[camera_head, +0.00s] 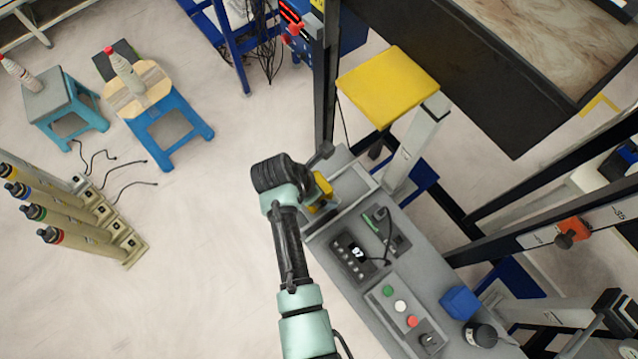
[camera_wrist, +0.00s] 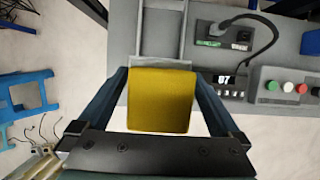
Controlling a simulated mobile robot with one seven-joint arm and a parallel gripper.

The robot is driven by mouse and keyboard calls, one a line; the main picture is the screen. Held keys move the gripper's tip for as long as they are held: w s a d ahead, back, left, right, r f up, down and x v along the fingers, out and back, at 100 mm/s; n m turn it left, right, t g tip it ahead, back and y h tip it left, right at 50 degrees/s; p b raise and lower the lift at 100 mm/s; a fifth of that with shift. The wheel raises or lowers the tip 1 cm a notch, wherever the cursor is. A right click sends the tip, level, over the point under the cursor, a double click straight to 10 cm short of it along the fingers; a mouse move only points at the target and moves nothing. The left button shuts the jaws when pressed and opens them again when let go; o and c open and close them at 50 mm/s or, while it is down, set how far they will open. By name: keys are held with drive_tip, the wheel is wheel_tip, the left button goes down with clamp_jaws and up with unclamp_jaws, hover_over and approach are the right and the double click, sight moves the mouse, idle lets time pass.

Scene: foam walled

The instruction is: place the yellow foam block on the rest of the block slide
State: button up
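The yellow foam block (camera_wrist: 160,100) sits between the two fingers of my gripper (camera_wrist: 161,80) in the wrist view, with a fingertip against each side. In the head view, my gripper (camera_head: 318,190) is mostly hidden by my wrist, and only part of the yellow block (camera_head: 322,186) shows. The block slide (camera_wrist: 162,28) is a pair of light grey rails with a grey bed, just beyond the block in the wrist view. It also shows right of my gripper in the head view (camera_head: 352,186). The block covers its near end, so I cannot tell whether they touch.
The grey bench (camera_head: 345,225) carries a counter box (camera_head: 352,258), a button panel (camera_head: 400,306) and a blue block (camera_head: 459,302). A grey post under a yellow panel (camera_head: 388,86) stands beyond the slide. Blue stools (camera_head: 168,125) stand on open floor at left.

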drive_tip(key=v, duration=1.2)
drive_tip(key=w+r+m+t+y, duration=0.1)
drive_tip(key=w+r+m+t, duration=0.6)
drive_tip(key=r, duration=0.7)
drive_tip(key=w+r+m+t+y, duration=0.2)
drive_tip(key=w+r+m+t, duration=0.2)
drive_tip(key=w+r, duration=0.7)
drive_tip(key=s+r+m+t, duration=0.2)
drive_tip(key=r+m+t, duration=0.1)
drive_tip(key=r, duration=0.7)
drive_tip(key=s+r+m+t, duration=0.3)
drive_tip(key=r, duration=0.7)
drive_tip(key=s+d+r+m+t, duration=0.1)
drive_tip(key=s+r+m+t, duration=0.3)
drive_tip(key=r, duration=0.5)
drive_tip(key=s+d+r+m+t, duration=0.2)
drive_tip(key=s+r+m+t, duration=0.1)
drive_tip(key=s+r, duration=0.5)
wheel_tip(320, 180, up, 2)
drive_tip(key=shift+s+r+m+t, duration=0.15)
drive_tip(key=shift+s+m+t, duration=0.2)
drive_tip(key=shift+m, duration=0.35)
drive_tip(key=shift+w+d, duration=0.1)
drive_tip(key=shift+d, duration=0.05)
